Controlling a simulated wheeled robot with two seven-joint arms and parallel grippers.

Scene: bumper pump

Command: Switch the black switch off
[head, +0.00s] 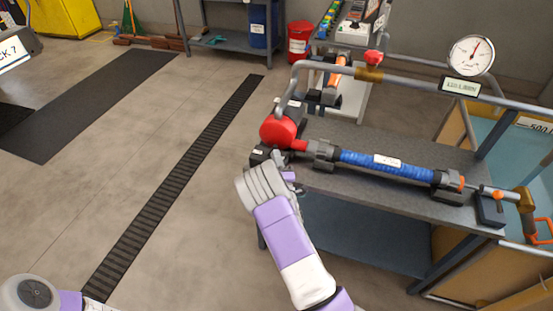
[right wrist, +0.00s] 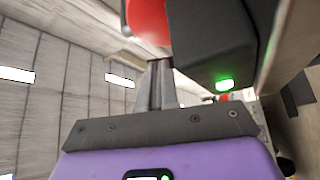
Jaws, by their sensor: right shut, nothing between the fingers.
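My right arm reaches up from the bottom of the head view to the left end of the workbench. My right gripper (head: 277,158) is at that end, just below the red round motor end (head: 280,131) of the pump. In the right wrist view its fingers (right wrist: 156,84) are together and empty. A black box (right wrist: 215,40) with a lit green light (right wrist: 224,85) is close to the right of the fingers. A small black box (head: 258,155) shows beside the gripper in the head view. I cannot make out the switch lever. My left gripper is out of view.
The pump's blue hose (head: 385,165) lies along the grey bench (head: 345,186). A pipe frame with a gauge (head: 471,55) and a red valve knob (head: 373,57) stands behind it. Open floor (head: 150,170) lies to the left.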

